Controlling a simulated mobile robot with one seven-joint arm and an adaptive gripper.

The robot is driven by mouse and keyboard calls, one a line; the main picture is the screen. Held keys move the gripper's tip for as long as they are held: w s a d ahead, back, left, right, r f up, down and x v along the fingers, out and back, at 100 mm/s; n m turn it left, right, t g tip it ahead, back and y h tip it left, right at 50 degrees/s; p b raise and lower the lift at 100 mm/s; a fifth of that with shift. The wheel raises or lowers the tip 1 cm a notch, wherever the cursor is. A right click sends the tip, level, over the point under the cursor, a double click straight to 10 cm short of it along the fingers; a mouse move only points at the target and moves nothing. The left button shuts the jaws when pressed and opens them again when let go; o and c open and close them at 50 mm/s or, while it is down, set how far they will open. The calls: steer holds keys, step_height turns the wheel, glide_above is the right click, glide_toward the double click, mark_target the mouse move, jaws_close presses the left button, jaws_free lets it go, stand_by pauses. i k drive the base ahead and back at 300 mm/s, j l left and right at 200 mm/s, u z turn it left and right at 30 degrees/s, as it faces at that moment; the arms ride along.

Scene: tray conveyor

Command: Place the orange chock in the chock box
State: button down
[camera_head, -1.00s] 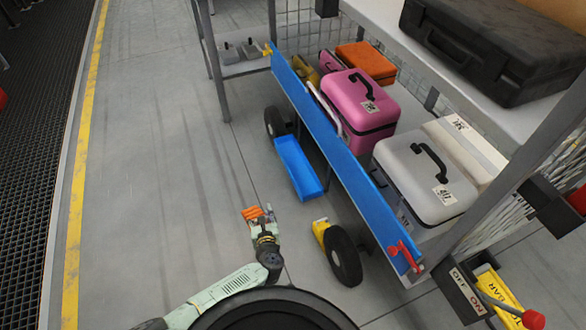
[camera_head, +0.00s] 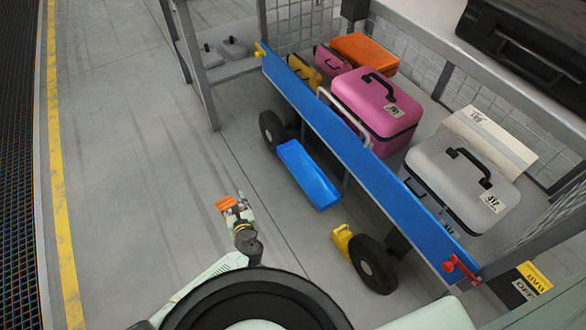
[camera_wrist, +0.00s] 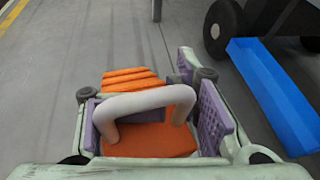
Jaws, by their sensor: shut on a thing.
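The orange chock (camera_wrist: 155,133) is between the purple finger pads of my gripper (camera_wrist: 158,122) in the wrist view, with its pale handle arching over it. My gripper is shut on it. In the head view the orange chock (camera_head: 226,202) shows at the end of my gripper (camera_head: 235,208), over bare floor left of the cart. The blue open box (camera_head: 309,173), likely the chock box, is on the cart's near side between the wheels, up and right of my gripper. It also shows at the right of the wrist view (camera_wrist: 272,92). The box looks empty.
A yellow chock (camera_head: 342,240) sits against the near black wheel (camera_head: 374,265). The cart's blue side rail (camera_head: 360,165) runs above the box. Pink and grey cases (camera_head: 462,170) stand on the cart. The floor (camera_head: 140,150) to the left is clear.

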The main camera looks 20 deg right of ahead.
mark_target(317, 192)
steer(key=i+j, duration=1.05)
steer(key=j, duration=0.15)
steer(key=i+j, duration=1.05)
steer(key=i+j+z, duration=0.35)
steer(key=j+z, duration=0.3)
steer(key=z, duration=2.4)
